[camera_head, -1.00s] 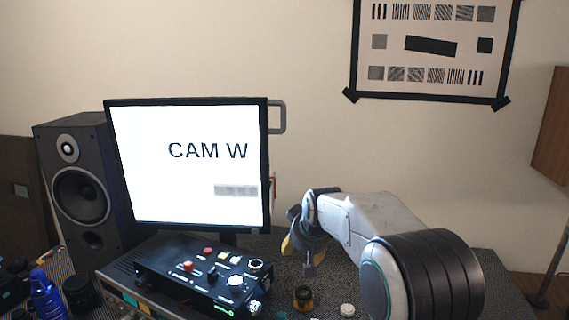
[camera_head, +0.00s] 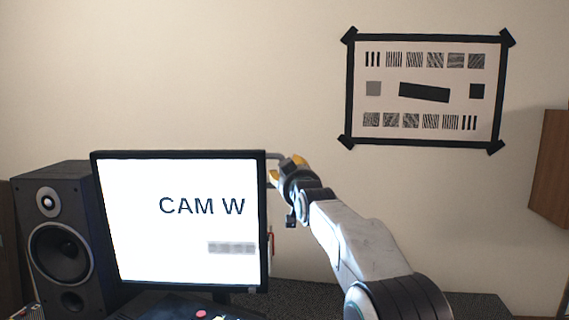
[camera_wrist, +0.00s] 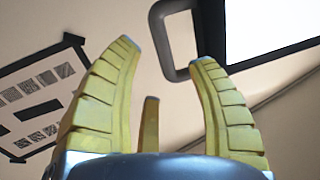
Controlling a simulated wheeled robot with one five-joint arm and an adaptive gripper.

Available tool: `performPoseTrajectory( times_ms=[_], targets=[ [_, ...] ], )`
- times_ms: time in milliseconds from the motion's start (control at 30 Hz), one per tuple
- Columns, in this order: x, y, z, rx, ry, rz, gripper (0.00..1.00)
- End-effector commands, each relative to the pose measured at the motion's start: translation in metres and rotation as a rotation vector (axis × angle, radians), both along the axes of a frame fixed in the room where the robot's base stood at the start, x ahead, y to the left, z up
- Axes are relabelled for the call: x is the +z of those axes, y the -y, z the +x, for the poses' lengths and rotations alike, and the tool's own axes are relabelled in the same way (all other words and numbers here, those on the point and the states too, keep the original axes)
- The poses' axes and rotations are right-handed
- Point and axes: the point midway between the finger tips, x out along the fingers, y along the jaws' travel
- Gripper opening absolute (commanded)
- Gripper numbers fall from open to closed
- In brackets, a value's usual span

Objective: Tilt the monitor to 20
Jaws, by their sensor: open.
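The monitor (camera_head: 190,215) stands left of centre in the head view, its white screen reading "CAM W". A grey loop handle sticks out from its upper right edge. In the wrist view the handle (camera_wrist: 166,42) shows beyond the fingertips, beside the bright screen (camera_wrist: 265,25). My gripper (camera_head: 283,170) is raised at the monitor's upper right corner and partly covers the handle in the head view. Its yellow fingers (camera_wrist: 165,52) are spread with nothing between them. The handle appears ahead of the fingertips, close to the right one; I cannot tell whether they touch.
A black speaker (camera_head: 62,235) stands left of the monitor. A control box (camera_head: 175,308) sits low in front of it. A test chart (camera_head: 425,90) hangs on the wall at the right. A red item (camera_head: 270,240) shows by the monitor's right edge. The wall area above is free.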

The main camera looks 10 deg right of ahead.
Motion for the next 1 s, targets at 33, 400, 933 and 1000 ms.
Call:
performPoseTrajectory(
  times_ms=[33, 400, 933, 1000],
  targets=[
    [0.004, 0.000, 0.005, 0.000, -0.004, 0.000, 0.53],
    [0.002, 0.000, 0.032, 0.000, -0.004, 0.000, 0.53],
    [-0.001, 0.001, 0.053, 0.000, -0.003, 0.000, 0.53],
    [-0.001, 0.001, 0.053, 0.000, -0.003, 0.000, 0.53]
  ],
)
